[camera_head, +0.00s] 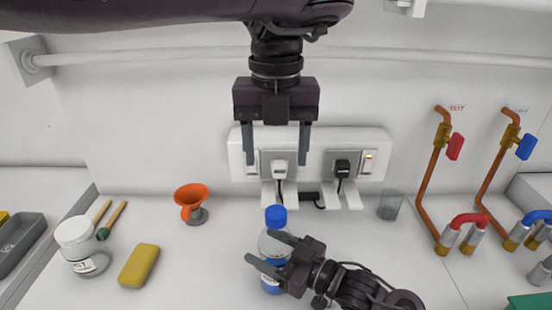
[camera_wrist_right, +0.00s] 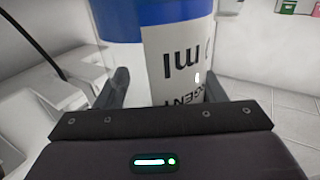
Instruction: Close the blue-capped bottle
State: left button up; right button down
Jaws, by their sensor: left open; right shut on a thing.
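The bottle (camera_head: 270,245) is clear, with a blue cap (camera_head: 276,217) and a blue and white label low down. It stands upright on the white counter. The cap sits on its top; I cannot tell how tight. My right gripper (camera_head: 260,246) is shut on the bottle's body, with its fingers on either side. In the right wrist view the bottle (camera_wrist_right: 175,62) fills the space between the fingers, with its label text upside down. My left gripper (camera_head: 276,140) is open and empty, pointing down well above the cap, in front of the wall sockets.
A socket panel (camera_head: 375,137) with plugs is on the wall behind.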

jog(key=shift+c, duration=1.3)
grip_release()
jog(key=shift+s+d+f, duration=0.1)
jog(key=shift+s+d, duration=0.15)
jog(key=shift+d, duration=0.15)
jog(key=b+v, duration=0.2)
jog(key=v, duration=0.5)
